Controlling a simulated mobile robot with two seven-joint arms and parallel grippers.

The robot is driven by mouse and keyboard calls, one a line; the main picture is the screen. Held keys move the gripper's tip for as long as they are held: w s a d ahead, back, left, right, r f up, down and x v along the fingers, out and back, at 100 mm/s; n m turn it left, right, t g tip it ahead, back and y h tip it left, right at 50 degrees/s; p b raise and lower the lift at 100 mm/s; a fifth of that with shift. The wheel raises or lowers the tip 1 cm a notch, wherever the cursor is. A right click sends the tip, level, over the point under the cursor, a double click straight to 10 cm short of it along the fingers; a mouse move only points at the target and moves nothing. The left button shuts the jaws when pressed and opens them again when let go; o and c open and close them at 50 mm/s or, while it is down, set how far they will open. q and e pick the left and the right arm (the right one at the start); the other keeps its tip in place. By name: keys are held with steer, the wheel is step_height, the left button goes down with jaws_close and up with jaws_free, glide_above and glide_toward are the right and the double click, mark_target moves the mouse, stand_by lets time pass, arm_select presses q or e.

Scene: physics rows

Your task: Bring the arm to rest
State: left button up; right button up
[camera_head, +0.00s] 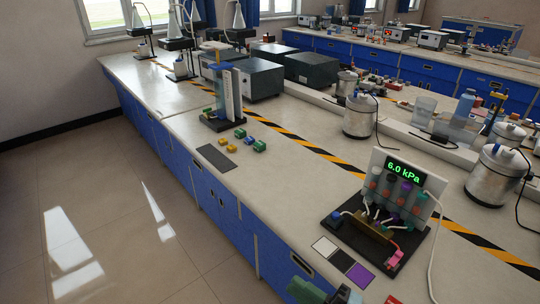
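What looks like my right gripper (325,293) shows only in part at the bottom edge, in front of the bench, as green and grey-teal pieces. The picture edge cuts it off, and I cannot tell whether it is open or holds anything. My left gripper is not in view. The near lab bench (290,190) has a pale top and blue cabinets.
A pressure display reading 6.0 kPa (404,172) stands on a black base at the bench's front right. Small coloured blocks (248,139) and a dark mat (215,158) lie farther left. Metal pots (360,118) stand behind. The floor at left (110,220) is clear.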

steer(key=s+d+f+m+t+h, duration=0.1)
steer(key=s+d+f+m+h, duration=0.2)
steer(key=d+f+m+h, duration=0.35)
steer(key=s+d+f+m+t+h, duration=0.25)
steer(key=f+m+h, duration=0.4)
steer(key=m, duration=0.35)
steer(key=s+d+f+m+g+h, duration=0.1)
steer(key=s+d+f+m+g, duration=0.1)
steer(key=s+f, duration=0.3)
steer(key=s+d+f+m+g+h, duration=0.1)
steer(key=s+d+f+m+g, duration=0.1)
steer(key=s, duration=0.7)
step_height(320, 180, down, 3)
steer(key=shift+s+d+m+g, duration=0.15)
steer(key=shift+d+m+g, duration=0.25)
steer(key=shift+m+g, duration=0.45)
steer(key=shift+c, duration=0.4)
